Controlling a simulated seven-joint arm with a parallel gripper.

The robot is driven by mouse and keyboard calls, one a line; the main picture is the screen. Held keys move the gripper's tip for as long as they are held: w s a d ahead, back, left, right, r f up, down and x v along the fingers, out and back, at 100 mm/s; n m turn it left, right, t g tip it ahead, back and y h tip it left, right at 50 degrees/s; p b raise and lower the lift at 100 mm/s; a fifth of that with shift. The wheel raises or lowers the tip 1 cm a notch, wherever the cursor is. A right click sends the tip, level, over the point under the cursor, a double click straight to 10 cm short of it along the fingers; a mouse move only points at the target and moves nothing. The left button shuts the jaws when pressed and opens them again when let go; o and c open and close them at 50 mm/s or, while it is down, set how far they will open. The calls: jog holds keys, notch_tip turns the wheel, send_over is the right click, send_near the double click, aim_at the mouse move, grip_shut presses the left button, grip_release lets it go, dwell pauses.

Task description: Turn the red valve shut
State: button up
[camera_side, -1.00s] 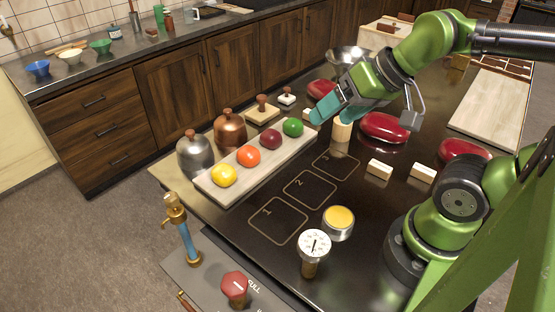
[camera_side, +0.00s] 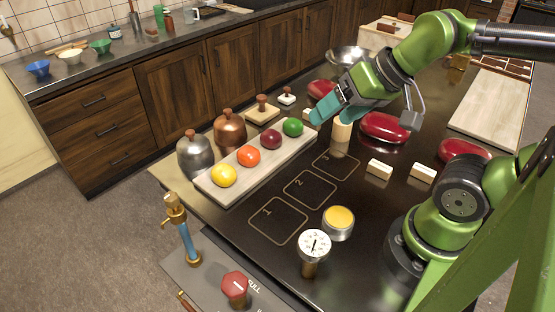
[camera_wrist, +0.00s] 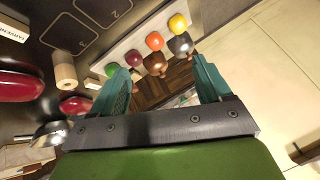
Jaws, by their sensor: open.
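The red valve (camera_side: 235,286) is a faceted red knob with a pale line on top. It stands on a grey panel (camera_side: 205,275) at the bottom of the side view, beside lettering that reads "FULL". My gripper (camera_side: 335,108) is far from it, at the back of the dark table, above the area near the green ball. In the wrist view my gripper (camera_wrist: 160,90) has its two teal fingers wide apart with nothing between them. The valve does not show in the wrist view.
A brass and blue tap-like pipe (camera_side: 186,230) stands left of the valve. A dial gauge (camera_side: 313,250) and a yellow button (camera_side: 339,222) stand to its right. A board (camera_side: 215,192) holds several coloured balls. Numbered squares (camera_side: 310,190) lie flat and empty mid-table.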

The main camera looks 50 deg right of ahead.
jog(key=w+a+f+n+g, duration=0.25)
jog(key=a+n, duration=0.25)
jog(key=a, duration=0.4)
jog(key=n+g+h, duration=0.2)
jog(key=n+g, duration=0.3)
jog(key=n, duration=1.7)
send_over(234, 282)
notch_tip(234, 282, down, 4)
jog(key=shift+m, duration=0.3)
notch_tip(234, 282, down, 16)
jog(key=shift+r, duration=0.1)
jog(key=shift+c, duration=0.3)
jog(key=c, duration=1)
